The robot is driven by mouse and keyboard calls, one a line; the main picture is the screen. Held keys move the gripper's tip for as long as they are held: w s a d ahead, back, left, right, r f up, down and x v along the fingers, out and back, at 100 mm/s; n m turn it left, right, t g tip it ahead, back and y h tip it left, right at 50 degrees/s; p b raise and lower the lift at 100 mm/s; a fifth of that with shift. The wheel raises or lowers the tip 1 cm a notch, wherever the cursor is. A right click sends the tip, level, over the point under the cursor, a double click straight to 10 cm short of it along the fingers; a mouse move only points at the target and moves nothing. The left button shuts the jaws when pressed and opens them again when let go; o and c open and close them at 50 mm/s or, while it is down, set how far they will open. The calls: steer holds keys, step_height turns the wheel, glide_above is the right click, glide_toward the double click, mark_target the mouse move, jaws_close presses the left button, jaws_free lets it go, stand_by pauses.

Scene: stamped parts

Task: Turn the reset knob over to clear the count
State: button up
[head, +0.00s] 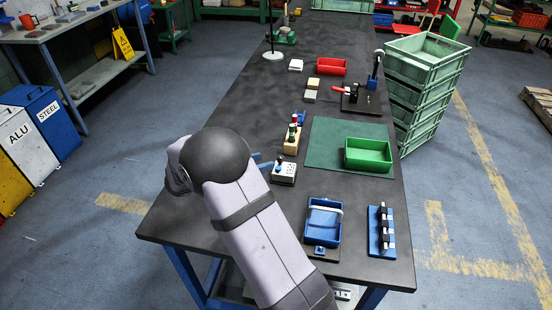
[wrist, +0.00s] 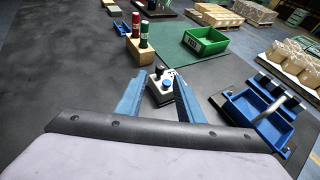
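A small light-grey counter box (head: 284,175) stands on the dark bench, just right of my gripper's fingers. In the wrist view the box (wrist: 157,98) shows between the fingers, with a dark round knob (wrist: 159,70) at its far side and a blue round part (wrist: 166,85) nearer. I cannot tell which way the knob is turned. My gripper (wrist: 160,78) is open and empty; its two blue fingers stand apart, one on each side of the box in that view. In the head view the blue fingertips (head: 262,162) show beside the box, mostly hidden behind my arm.
A wooden block with red and green pieces (head: 292,138) stands just behind the box. A green tray (head: 368,155) sits on a green mat (head: 328,150) to the right. A blue bin (head: 323,224) and a blue rack (head: 381,232) stand nearer. Bench left of the box is clear.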

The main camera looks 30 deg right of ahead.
mark_target(279, 158)
steer(key=shift+p+x, duration=0.45)
steer(key=shift+x, duration=3.25)
steer(key=shift+r, duration=0.1)
steer(key=shift+c, duration=0.7)
jaws_close()
